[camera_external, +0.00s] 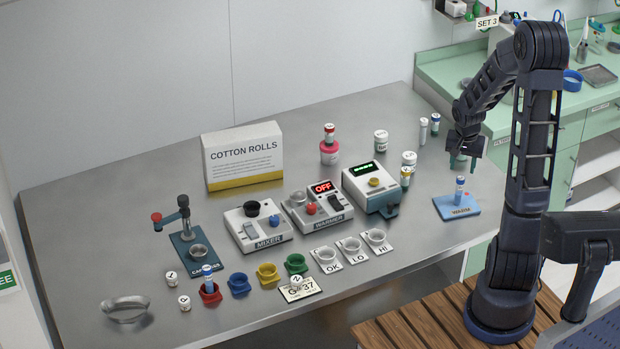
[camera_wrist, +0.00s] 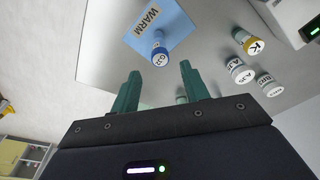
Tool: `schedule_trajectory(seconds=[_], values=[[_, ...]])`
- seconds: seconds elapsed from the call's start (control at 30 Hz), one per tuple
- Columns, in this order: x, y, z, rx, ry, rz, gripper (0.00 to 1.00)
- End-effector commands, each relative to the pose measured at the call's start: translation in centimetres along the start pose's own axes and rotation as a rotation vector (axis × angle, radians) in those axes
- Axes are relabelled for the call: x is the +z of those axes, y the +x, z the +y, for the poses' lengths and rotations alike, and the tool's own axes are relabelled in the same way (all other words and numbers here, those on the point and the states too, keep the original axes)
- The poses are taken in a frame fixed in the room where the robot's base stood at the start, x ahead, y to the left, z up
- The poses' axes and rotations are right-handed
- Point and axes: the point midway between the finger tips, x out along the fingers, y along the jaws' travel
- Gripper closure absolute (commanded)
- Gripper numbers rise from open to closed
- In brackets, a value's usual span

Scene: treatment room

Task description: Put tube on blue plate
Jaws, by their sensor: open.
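The blue plate (camera_external: 449,214) marked WARM lies at the right front of the table; it also shows in the wrist view (camera_wrist: 178,18). A small white tube (camera_external: 459,191) with a blue top stands upright on the plate; in the wrist view the tube (camera_wrist: 159,51) is seen at the plate's lower edge. My gripper (camera_external: 465,157) is open and empty, above and slightly behind the plate. In the wrist view its two green fingertips (camera_wrist: 160,72) are apart, with the tube beyond the gap between them.
A scale-like device (camera_external: 369,187), warmer (camera_external: 317,208) and mixer (camera_external: 257,226) stand mid-table. Colored cups (camera_external: 267,276) sit in front.

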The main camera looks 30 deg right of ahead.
Motion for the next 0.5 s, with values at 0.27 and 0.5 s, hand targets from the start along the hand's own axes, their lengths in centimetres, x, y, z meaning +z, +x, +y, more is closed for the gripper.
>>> schedule_trajectory(seconds=[0.27,0.5], values=[[-0.1,-3.1,0.0,0.000,0.001,0.002,0.55],[0.4,-4.7,-0.2,0.001,-0.020,0.010,0.55]])
